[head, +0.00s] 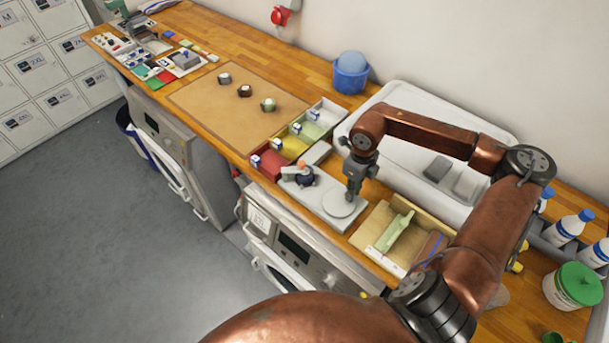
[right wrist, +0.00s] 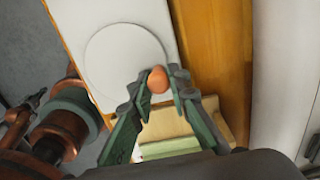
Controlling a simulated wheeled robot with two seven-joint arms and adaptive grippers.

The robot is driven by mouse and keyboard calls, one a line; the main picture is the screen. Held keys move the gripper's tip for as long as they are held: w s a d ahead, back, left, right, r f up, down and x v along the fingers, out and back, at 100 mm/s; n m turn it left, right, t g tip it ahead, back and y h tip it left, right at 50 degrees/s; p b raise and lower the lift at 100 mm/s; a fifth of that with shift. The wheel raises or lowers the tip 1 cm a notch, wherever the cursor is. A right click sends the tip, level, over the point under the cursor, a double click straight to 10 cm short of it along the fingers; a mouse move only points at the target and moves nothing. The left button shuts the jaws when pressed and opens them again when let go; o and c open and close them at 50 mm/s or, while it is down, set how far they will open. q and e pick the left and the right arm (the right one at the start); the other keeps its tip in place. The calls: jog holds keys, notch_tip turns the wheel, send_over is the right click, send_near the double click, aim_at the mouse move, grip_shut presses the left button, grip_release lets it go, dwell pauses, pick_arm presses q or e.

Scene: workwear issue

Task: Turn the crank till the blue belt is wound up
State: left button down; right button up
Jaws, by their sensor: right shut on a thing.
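The winder is a pale grey board (head: 317,197) on the wooden counter with a round light disc (head: 340,205) at its right end. A small dark blue roll (head: 306,180), which looks like the belt, sits at the board's left end; its winding is too small to judge. My right gripper (head: 352,192) reaches down over the disc's edge. In the right wrist view, its fingers (right wrist: 158,88) are shut on an orange-red round knob (right wrist: 157,79) at the rim of the white disc (right wrist: 125,62). The crank's arm cannot be made out.
Coloured bins (head: 268,163) stand left of the winder. An open cardboard box (head: 372,232) with a green item lies to its right. A white sink (head: 400,100) is behind. A brown mat (head: 215,105) holds several small rolls.

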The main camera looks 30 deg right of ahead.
aim_at(340, 189)
jog(key=shift+w+d+f+b, duration=0.15)
jog(key=shift+w+b, duration=0.35)
jog(key=shift+w, duration=0.25)
jog(key=shift+w+a+b, duration=0.3)
jog(key=shift+w+b, duration=0.3)
jog(key=shift+w, duration=0.2)
jog(key=shift+w+a+r+b, duration=0.1)
jog(key=shift+w+a+b, duration=0.15)
jog(key=shift+w, duration=0.25)
jog(key=shift+w+a+r+b, duration=0.1)
jog(key=shift+w+a+b, duration=0.1)
jog(key=shift+w, duration=0.25)
jog(key=o, duration=0.6)
jog(key=shift+d+f, duration=0.1)
jog(key=shift+o, duration=0.6)
notch_tip(340, 189, up, 8)
jog(key=p, duration=0.4)
